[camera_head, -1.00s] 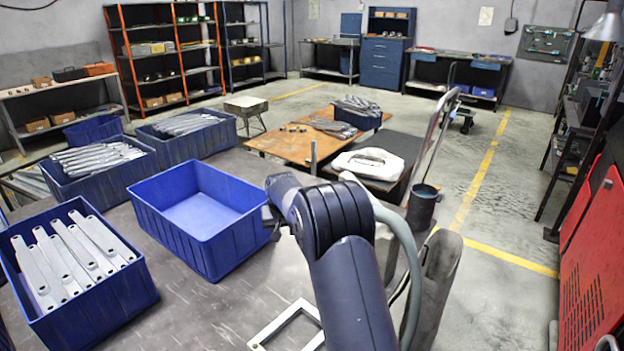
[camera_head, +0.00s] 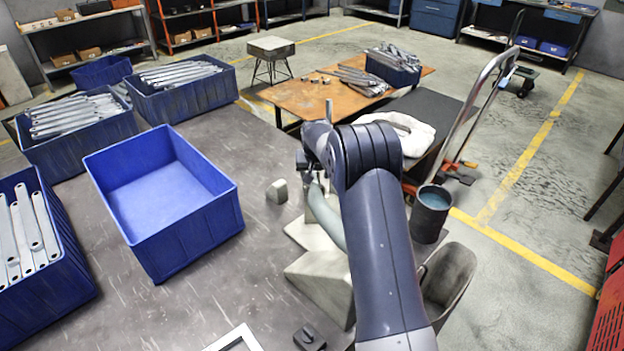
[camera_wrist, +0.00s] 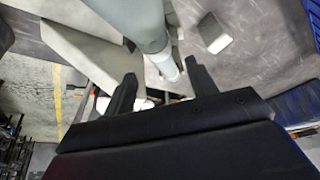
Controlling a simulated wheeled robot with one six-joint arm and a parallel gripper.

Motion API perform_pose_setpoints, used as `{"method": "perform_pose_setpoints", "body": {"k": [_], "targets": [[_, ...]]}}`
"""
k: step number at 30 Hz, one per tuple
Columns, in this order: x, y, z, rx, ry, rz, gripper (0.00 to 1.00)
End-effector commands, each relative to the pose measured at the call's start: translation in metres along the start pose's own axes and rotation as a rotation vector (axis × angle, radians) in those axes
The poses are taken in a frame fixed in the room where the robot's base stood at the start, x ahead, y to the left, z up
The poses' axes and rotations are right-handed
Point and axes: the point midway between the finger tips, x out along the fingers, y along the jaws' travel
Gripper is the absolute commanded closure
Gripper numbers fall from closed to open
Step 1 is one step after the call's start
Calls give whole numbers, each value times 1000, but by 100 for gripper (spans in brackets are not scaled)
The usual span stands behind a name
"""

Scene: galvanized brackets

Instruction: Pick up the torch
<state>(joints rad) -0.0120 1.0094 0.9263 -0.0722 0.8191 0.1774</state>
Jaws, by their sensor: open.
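A pale grey-green tube, which looks like the torch (camera_head: 327,218), rises from beside a beige wedge-shaped block on the table, partly hidden behind my arm. In the wrist view the torch (camera_wrist: 146,25) comes down from the top edge and ends in a lighter nozzle. My gripper (camera_wrist: 161,72) is open, with the nozzle end appearing between its two dark fingertips. I cannot tell whether they touch it. In the head view the gripper (camera_head: 306,165) is small and partly hidden by my wrist.
The beige block (camera_head: 322,280) stands close under my arm. A small grey block (camera_head: 277,191) lies left of the gripper. An empty blue bin (camera_head: 195,235) and bins of metal brackets (camera_head: 75,265) stand further left. A dark cup (camera_head: 431,212) is at the right.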

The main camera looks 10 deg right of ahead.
Motion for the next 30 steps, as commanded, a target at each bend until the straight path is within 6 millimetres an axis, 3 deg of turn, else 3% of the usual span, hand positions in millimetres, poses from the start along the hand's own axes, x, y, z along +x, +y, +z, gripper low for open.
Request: {"method": "perform_pose_setpoints", "body": {"k": [8, 18, 30], "targets": [[18, -1, 0, 0, 0, 0, 46], [58, -5, 4, 1, 0, 0, 46], [67, -5, 4, 0, 2, 0, 47]]}}
